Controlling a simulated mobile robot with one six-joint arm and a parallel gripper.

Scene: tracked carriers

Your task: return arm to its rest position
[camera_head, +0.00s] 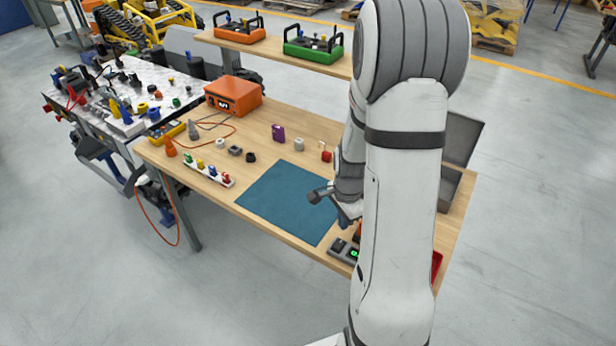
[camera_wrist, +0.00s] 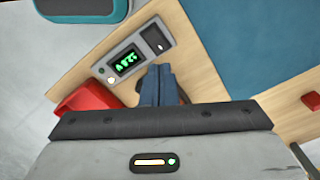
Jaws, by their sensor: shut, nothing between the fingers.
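My white arm rises in front of the wooden table (camera_head: 284,122) in the head view, and it hides the table's right part. My gripper (camera_wrist: 160,72) shows in the wrist view with its two dark blue fingers together, shut with nothing between them. It is above the table near a grey device with a green-lit display (camera_wrist: 126,62). In the head view the gripper is largely hidden behind my arm.
A teal mat (camera_head: 282,200) lies bare on the table. A red bin (camera_wrist: 88,101) stands near the device. An orange box (camera_head: 233,95), a strip with coloured plugs (camera_head: 208,172) and several small parts occupy the left. A cluttered bench (camera_head: 110,100) adjoins the left side.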

